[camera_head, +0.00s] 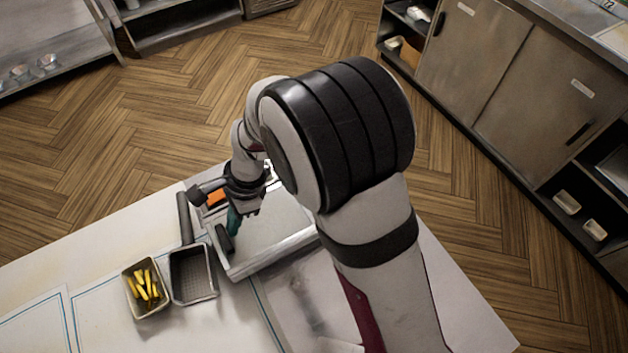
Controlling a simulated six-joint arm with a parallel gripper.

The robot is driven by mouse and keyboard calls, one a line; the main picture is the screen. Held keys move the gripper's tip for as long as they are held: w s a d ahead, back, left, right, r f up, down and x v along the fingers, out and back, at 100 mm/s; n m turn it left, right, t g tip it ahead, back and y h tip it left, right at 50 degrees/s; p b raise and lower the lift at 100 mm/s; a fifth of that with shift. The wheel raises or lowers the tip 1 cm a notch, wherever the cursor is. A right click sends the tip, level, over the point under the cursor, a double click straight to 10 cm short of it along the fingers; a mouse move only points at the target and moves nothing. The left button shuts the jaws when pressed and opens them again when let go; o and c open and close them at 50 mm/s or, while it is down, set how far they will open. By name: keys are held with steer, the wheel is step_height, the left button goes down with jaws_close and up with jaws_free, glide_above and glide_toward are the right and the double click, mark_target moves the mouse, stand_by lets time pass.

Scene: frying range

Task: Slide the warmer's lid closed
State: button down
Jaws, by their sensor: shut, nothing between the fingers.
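The warmer (272,258) is a silver-rimmed metal unit on the white counter, partly hidden behind my arm. A pale flat panel (270,225), which looks like its lid, lies inside the rim. A dark upright piece (225,240), probably the lid's handle, stands near the warmer's left side. My gripper (235,222) points down over this left part, with its fingers shut and empty, close beside the dark piece. I cannot tell whether they touch. My arm hides the warmer's right end, so how far the lid is open cannot be seen.
The counter (60,265) is clear farther left. Cabinets (530,90) stand across the floor at right.

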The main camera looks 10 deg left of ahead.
mark_target(245, 228)
steer(key=shift+s+a, duration=0.1)
steer(key=w+d, duration=0.2)
steer(key=shift+w+d, duration=0.3)
steer(key=shift+w, duration=0.05)
steer(key=v, duration=1)
steer(key=s+d+r+n+t, duration=0.1)
steer(key=s+d+r, duration=0.15)
steer(key=d, duration=0.45)
steer(key=s+d+r+n+t, duration=0.1)
steer(key=d+r, duration=0.2)
steer(key=d, duration=0.4)
steer(key=s+d+n+t+h, duration=0.1)
steer(key=s+d, duration=0.9)
steer(key=shift+f, duration=0.3)
